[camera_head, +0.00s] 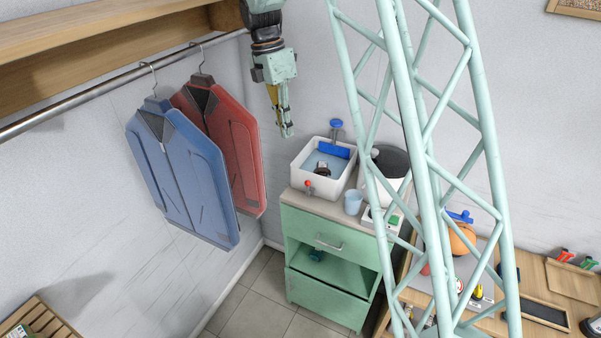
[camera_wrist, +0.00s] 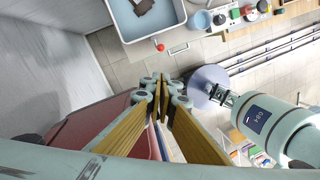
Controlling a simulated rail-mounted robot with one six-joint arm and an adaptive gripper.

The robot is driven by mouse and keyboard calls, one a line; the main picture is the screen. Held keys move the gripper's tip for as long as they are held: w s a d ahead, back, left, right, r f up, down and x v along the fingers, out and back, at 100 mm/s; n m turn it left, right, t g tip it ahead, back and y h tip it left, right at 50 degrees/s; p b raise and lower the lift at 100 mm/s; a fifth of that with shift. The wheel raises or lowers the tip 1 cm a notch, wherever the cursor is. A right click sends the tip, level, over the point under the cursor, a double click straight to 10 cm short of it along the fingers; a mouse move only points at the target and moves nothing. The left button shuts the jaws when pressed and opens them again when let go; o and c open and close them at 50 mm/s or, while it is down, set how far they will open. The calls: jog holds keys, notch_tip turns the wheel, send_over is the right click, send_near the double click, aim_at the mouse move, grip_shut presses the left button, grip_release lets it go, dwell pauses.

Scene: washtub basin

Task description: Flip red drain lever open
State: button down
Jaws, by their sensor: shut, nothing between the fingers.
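The white washtub basin (camera_head: 316,178) stands on the green cabinet, with water and a dark object (camera_head: 322,168) inside. The red drain lever (camera_head: 307,183) is a small red knob on the basin's front side; it also shows in the wrist view (camera_wrist: 160,46) below the basin's edge (camera_wrist: 150,38). My gripper (camera_head: 287,131) hangs above and left of the basin, apart from it and from the lever. In the wrist view my gripper (camera_wrist: 164,82) has its fingers together with nothing between them.
A blue jacket (camera_head: 185,175) and a red jacket (camera_head: 228,140) hang from the rail (camera_head: 100,88) left of my gripper. A light blue cup (camera_head: 353,202) and a white bucket (camera_head: 392,164) stand right of the basin. The green cabinet (camera_head: 330,265) stands below.

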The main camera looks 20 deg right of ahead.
jog(key=w+d+f+n+g+p, duration=0.1)
jog(key=w+f+n, duration=0.3)
jog(key=f, duration=0.5)
jog(key=shift+w+d+f+p, duration=0.3)
jog(key=shift+w+p, duration=0.45)
jog(key=shift+w, duration=0.45)
jog(key=shift+f, duration=0.1)
jog(key=s+d+f+p, duration=0.1)
jog(key=s+f, duration=0.2)
jog(key=f, duration=0.2)
jog(key=s+d+f+p, duration=0.1)
jog(key=s+d+f, duration=0.1)
jog(key=f, duration=0.3)
jog(key=shift+s+d, duration=0.25)
jog(key=shift+s, duration=0.15)
jog(key=shift+f, duration=0.15)
